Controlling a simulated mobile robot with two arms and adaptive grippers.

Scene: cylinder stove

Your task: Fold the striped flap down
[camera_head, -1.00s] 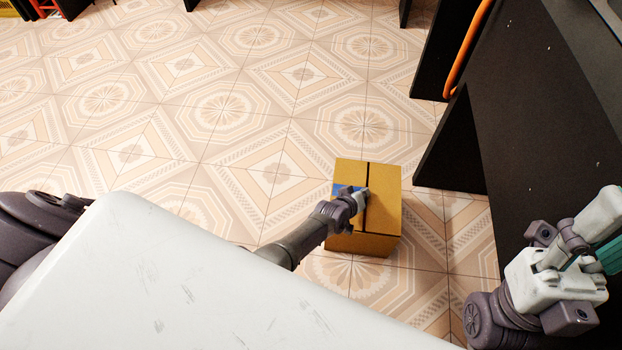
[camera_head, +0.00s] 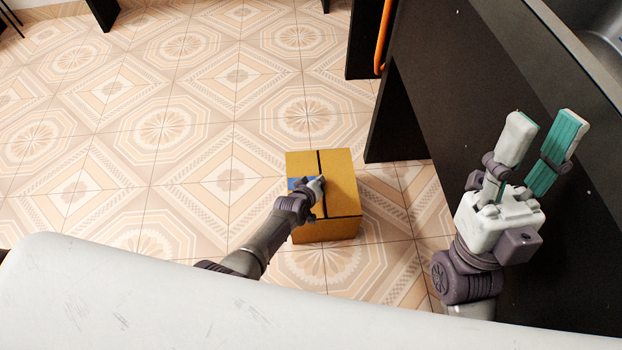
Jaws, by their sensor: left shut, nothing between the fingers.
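A yellow-brown cardboard box (camera_head: 342,187) stands on the tiled floor in the middle of the head view. Its top looks flat, with a dark line running across it and a small blue patch (camera_head: 297,183) at the left. I cannot make out a separate raised flap. My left gripper (camera_head: 317,188) is shut and empty at the top of the box, by the dark line; it hides part of the top, and I cannot tell whether it touches. My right gripper (camera_head: 544,120) is open and empty, its teal-padded fingers pointing up, far to the right of the box.
A black cabinet (camera_head: 455,110) with a counter stands along the right, close behind my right gripper. An orange bar (camera_head: 382,38) shows at its far end. The patterned floor (camera_head: 150,150) left of and beyond the box is clear.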

